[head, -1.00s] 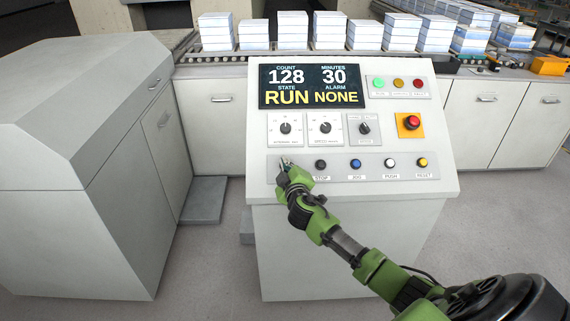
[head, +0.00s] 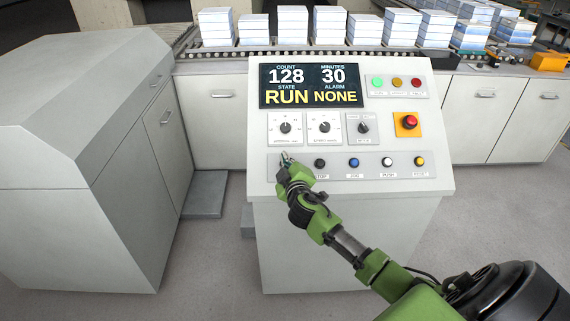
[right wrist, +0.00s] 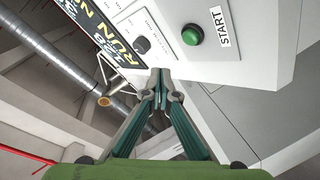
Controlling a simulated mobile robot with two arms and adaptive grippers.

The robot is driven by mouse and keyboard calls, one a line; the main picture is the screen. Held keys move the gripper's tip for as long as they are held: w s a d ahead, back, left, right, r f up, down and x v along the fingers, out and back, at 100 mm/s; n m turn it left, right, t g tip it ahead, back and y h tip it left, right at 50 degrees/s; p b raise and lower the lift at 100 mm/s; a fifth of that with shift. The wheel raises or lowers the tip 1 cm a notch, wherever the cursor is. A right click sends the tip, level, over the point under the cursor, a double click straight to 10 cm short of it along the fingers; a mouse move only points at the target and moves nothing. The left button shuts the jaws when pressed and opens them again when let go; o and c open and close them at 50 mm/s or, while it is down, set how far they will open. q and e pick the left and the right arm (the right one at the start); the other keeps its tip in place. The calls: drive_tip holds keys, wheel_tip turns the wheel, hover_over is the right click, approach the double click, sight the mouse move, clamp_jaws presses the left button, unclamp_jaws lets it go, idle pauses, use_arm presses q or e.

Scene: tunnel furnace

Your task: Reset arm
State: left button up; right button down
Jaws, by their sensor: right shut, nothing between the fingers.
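My right gripper (head: 286,160) is shut and empty at the left end of the lower button row on the control panel (head: 430,180). In the right wrist view its closed fingertips (right wrist: 160,73) point at the panel, just below and left of the green START button (right wrist: 192,35). They look apart from the button. The display (head: 310,86) reads count 128, minutes 30, state RUN, alarm NONE. My left gripper is not in view.
The STOP (head: 320,163), JOG (head: 354,163), PUSH (head: 388,162) and RESET (head: 420,161) buttons run to the right. A red emergency button (head: 409,122) sits above. Stacks of white-blue blocks (head: 330,28) stand on the roller conveyor behind. A grey cabinet (head: 75,130) stands left.

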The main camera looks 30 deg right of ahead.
idle(0.3)
drive_tip(key=s+a+f+m+g+y, duration=0.1)
drive_tip(key=s+a+f+g, duration=0.1)
drive_tip(key=s+a+f, duration=0.3)
drive_tip(key=s+a+f+m+g, duration=0.1)
drive_tip(key=s+a+f+g, duration=0.1)
drive_tip(key=s, duration=0.5)
drive_tip(key=s+a+f+m+g+y, duration=0.1)
drive_tip(key=s+a+f+g, duration=0.1)
drive_tip(key=s+a+f, duration=0.3)
drive_tip(key=s+a+g+y, duration=0.25)
drive_tip(key=s+a, duration=0.25)
drive_tip(key=s, duration=0.7)
drive_tip(key=s+a+g+y, duration=0.25)
drive_tip(key=s+a, duration=0.25)
drive_tip(key=s, duration=0.7)
wheel_tip(320, 180, down, 30)
drive_tip(key=s+r+g+b, duration=0.1)
drive_tip(key=s+g+b, duration=0.1)
drive_tip(key=s+d+f, duration=0.1)
drive_tip(key=s+f, duration=0.7)
drive_tip(key=s+d+f+g, duration=0.1)
drive_tip(key=s+d+f, duration=0.1)
drive_tip(key=s+f, duration=0.6)
drive_tip(key=shift+s+d+f+h+b, duration=0.15)
drive_tip(key=shift+d+f+h+b, duration=0.15)
drive_tip(key=shift+f+b, duration=0.1)
